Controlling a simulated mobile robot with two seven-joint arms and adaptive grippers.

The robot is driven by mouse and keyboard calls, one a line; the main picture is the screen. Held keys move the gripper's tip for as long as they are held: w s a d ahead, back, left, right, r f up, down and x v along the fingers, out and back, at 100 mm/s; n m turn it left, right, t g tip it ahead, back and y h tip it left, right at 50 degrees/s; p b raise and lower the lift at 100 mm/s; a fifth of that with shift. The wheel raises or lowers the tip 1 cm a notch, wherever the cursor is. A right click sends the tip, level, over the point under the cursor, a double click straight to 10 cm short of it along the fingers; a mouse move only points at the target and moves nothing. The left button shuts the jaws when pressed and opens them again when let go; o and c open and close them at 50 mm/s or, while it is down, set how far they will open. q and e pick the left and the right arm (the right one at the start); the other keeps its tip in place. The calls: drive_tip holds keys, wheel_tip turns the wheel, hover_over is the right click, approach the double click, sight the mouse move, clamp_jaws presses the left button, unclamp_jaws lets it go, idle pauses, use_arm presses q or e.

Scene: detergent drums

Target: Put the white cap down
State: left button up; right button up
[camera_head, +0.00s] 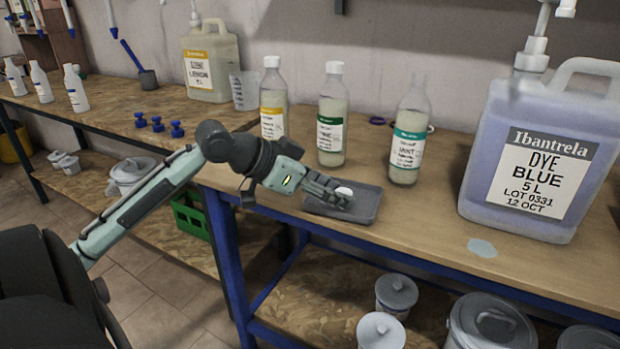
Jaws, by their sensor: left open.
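The white cap (343,193) is at the fingertips of my left gripper (338,194), over the dark grey tray (365,212) on the bench. The fingers partly hide the cap, and I cannot tell whether it rests on the tray. My left gripper is open. A clear bottle (408,130) with a teal label stands behind the tray and shows no cap. Bottles with a green label (332,115) and a yellow label (273,100) stand beside it with white caps on. My right gripper is not in view.
A large jug of blue dye (540,145) stands at the right, with a pale blue spill (482,248) before it. Several blue pieces (158,124), a beaker (244,90) and a yellow-labelled jug (210,60) stand on the left bench. Lidded buckets (490,325) sit below.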

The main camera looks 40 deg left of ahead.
use_arm(q)
drive_tip(key=v, duration=1.2)
drive_tip(key=shift+r+p, duration=0.25)
drive_tip(key=shift+p, duration=0.1)
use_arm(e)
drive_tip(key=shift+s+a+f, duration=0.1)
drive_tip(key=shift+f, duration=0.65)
